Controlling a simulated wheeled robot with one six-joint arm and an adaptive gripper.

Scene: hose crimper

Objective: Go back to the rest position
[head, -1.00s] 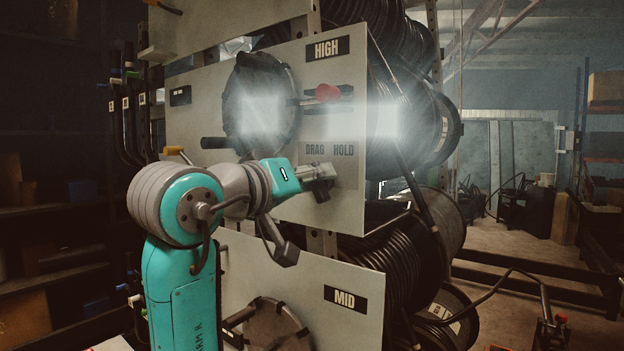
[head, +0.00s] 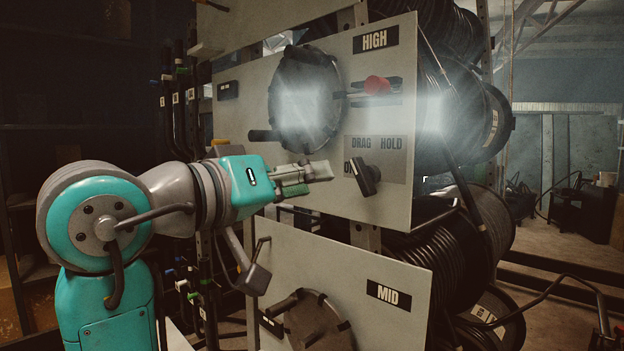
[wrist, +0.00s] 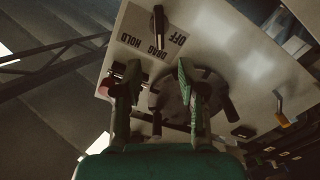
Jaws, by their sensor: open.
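My gripper (head: 308,178) is in front of the HIGH panel (head: 235,125), just left of the black DRAG/HOLD knob (head: 366,178) and apart from it in the head view. In the wrist view my gripper (wrist: 160,80) has its two green fingers spread with nothing between them. The knob (wrist: 158,22) shows beyond the fingertips there, near the DRAG, HOLD and OFF labels. In the head view the knob's handle is tilted, and the label beside it is partly hidden.
A round black hub (head: 305,100) and a red-knobbed lever (head: 377,85) are on the HIGH panel. The MID panel (head: 400,265) is below. Black hose reels (head: 450,225) stand behind the panels. Open floor (head: 560,250) lies to the right.

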